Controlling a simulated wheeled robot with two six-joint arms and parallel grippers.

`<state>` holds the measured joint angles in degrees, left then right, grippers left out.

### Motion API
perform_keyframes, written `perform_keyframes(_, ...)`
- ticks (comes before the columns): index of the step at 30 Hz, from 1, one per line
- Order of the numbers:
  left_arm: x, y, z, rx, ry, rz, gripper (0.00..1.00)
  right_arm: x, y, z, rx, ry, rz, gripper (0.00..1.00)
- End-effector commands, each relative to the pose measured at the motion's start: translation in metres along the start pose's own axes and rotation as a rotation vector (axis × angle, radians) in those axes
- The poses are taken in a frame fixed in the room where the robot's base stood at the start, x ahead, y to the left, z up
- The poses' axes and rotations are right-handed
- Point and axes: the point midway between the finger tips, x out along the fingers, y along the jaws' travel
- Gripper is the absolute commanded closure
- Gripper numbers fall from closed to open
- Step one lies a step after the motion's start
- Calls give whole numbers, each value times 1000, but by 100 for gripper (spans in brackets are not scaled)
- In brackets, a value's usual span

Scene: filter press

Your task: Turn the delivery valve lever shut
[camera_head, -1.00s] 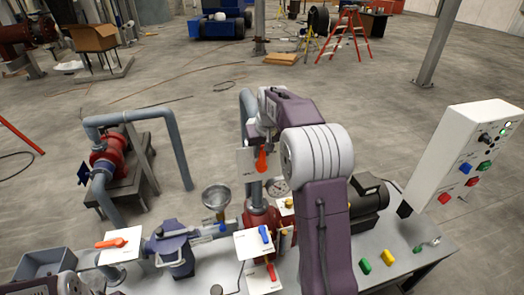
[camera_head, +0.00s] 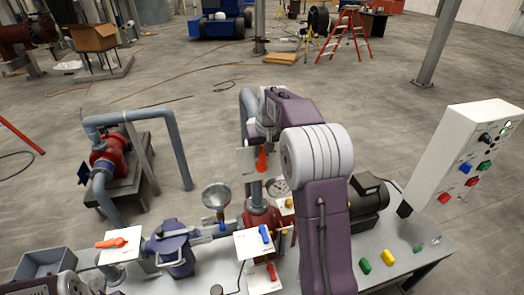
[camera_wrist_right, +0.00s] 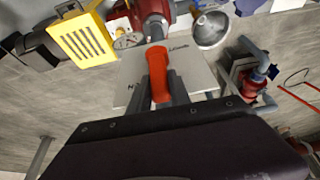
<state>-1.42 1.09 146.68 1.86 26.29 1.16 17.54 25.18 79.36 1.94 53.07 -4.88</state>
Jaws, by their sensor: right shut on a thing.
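An orange-red lever (camera_head: 261,160) stands in front of a pale plate (camera_head: 245,160) on the upright pipe at the middle of the bench. In the right wrist view the lever (camera_wrist_right: 158,75) points down the picture over its lettered plate (camera_wrist_right: 195,72); the lettering is too small to read surely. My right gripper (camera_wrist_right: 160,98) is shut on the lever, one finger on each side. In the head view my right arm partly hides the gripper (camera_head: 262,138). My left gripper is not in view.
Another orange lever (camera_head: 112,243) lies across a white plate at the left. A blue lever (camera_head: 265,234) and a red lever (camera_head: 271,271) are near the red pump body. A funnel (camera_head: 216,195), a gauge (camera_head: 278,187) and a control box (camera_head: 462,155) stand around.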

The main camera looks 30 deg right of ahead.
Motion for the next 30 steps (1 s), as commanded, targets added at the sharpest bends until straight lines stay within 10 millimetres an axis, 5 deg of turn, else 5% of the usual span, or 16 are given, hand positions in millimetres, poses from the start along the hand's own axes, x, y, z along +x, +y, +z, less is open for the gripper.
perform_keyframes(20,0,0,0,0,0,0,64,-2,-3,-1,-16,4,32,100)
perform_keyframes(30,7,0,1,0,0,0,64,3,-24,0,-109,6,244,100)
